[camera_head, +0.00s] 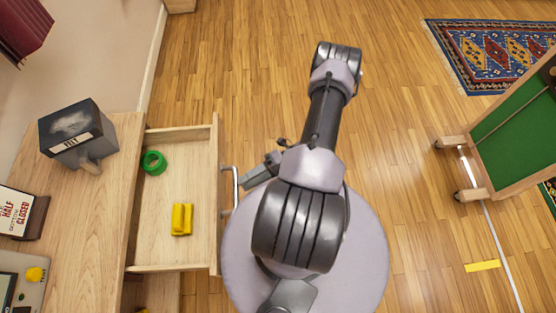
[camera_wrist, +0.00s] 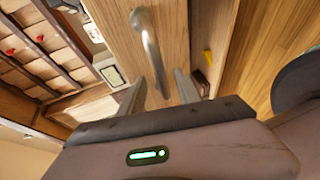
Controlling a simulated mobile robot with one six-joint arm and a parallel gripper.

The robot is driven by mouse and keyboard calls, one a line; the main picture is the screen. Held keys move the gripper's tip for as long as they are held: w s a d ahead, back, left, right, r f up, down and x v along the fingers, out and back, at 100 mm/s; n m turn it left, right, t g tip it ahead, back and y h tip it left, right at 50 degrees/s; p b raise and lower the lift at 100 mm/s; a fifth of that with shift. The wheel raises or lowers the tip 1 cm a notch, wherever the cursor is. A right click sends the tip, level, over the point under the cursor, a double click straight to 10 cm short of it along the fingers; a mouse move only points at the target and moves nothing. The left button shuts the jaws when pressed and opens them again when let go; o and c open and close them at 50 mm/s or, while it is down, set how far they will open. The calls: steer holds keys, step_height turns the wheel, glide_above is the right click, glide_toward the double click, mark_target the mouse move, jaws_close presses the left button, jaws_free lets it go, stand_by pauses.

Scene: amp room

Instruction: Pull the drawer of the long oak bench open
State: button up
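The long oak bench (camera_head: 118,140) stands at the left in the head view. Its drawer (camera_head: 217,150) is pulled far out, with its inside showing. A metal bar handle (camera_head: 236,185) is on the drawer's front; it also shows in the wrist view (camera_wrist: 149,45). My gripper (camera_head: 243,181) is at the handle, on the outer side of the drawer front. In the wrist view my two fingers (camera_wrist: 161,88) stand apart, with the handle's near end between them and gaps showing on both sides. Whether a finger touches the bar is hard to tell.
A green ring (camera_head: 154,163) and a yellow block (camera_head: 182,220) lie in the drawer. A dark box (camera_head: 75,128) and a sign (camera_head: 18,212) are on the bench top.

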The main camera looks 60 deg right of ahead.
steer(key=v, duration=1.2)
steer(key=shift+s+d+p, duration=0.2)
steer(key=shift+s+p, duration=0.05)
steer(key=shift+p, duration=0.2)
steer(key=shift+r, duration=0.15)
